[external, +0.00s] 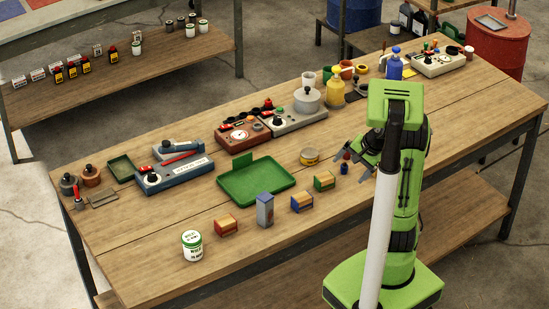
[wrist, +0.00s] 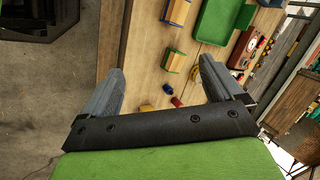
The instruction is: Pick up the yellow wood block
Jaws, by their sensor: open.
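A small yellow-tan piece (wrist: 147,108), which looks like the yellow wood block, shows in the wrist view between the bases of my fingers, partly hidden by the dark gripper bar. I cannot make it out clearly in the external view, where my arm covers that part of the table. My gripper (external: 367,152) is open above the right part of the wooden table (external: 440,125). Its fingers are spread wide in the wrist view (wrist: 161,66), with nothing held between them.
Blocks with green (external: 324,181), blue (external: 302,201) and red (external: 227,224) ends stand along the table's front. A small blue and red item (external: 345,168) is close to my gripper. A green tray (external: 256,181), a grey-blue box (external: 265,209) and a white-green can (external: 192,245) are left.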

